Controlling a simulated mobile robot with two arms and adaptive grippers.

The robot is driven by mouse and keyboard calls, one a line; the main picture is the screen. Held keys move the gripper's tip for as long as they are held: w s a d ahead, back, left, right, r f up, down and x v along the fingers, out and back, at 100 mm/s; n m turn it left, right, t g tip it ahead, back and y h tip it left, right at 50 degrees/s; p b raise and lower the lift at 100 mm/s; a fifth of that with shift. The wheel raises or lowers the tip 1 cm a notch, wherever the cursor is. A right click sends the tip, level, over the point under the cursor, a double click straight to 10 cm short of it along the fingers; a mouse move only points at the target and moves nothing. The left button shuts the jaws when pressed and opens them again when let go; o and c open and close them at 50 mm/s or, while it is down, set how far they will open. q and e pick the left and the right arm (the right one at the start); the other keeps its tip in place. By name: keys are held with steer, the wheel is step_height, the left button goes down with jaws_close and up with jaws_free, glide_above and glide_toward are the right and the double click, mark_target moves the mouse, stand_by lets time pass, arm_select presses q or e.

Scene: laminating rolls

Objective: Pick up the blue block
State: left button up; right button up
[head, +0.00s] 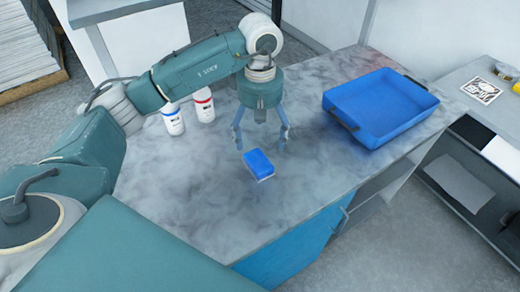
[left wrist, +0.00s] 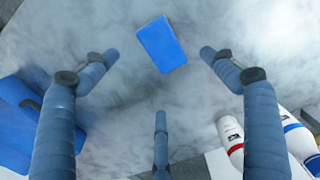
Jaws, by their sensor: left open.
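The blue block (head: 258,163) lies flat on the grey marbled table (head: 200,200), just in front of my left gripper in the head view. My left gripper (head: 262,146) is open and empty, pointing down above the table. In the left wrist view the block (left wrist: 162,44) lies beyond the open fingers, near the top middle, and is not touched. The left fingers (left wrist: 160,75) are spread wide around empty space. My right gripper is not in view.
A blue tray (head: 392,132) stands at the table's right side. Two white bottles, one with a blue band (head: 172,120) and one with a red band (head: 203,104), stand behind my left arm. The table's front middle is clear.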

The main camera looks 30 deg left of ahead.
mark_target(262, 159)
arm_select(q)
steer(key=f, duration=0.1)
steer(key=s+f+p, duration=0.1)
steer(key=f, duration=0.1)
steer(key=shift+f, duration=0.3)
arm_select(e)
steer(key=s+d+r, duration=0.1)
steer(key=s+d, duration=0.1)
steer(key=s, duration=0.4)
arm_select(q)
steer(key=shift+f, duration=0.3)
steer(key=f+p, duration=0.1)
steer(key=d+f+p, duration=0.1)
steer(key=f, duration=0.1)
steer(key=shift+w+p, duration=0.1)
steer(key=shift+p, duration=0.2)
step_height(262, 159, down, 2)
steer(key=shift+f, duration=0.2)
steer(key=shift+w, duration=0.1)
steer(key=c, duration=1.3)
steer(key=shift+c, duration=0.6)
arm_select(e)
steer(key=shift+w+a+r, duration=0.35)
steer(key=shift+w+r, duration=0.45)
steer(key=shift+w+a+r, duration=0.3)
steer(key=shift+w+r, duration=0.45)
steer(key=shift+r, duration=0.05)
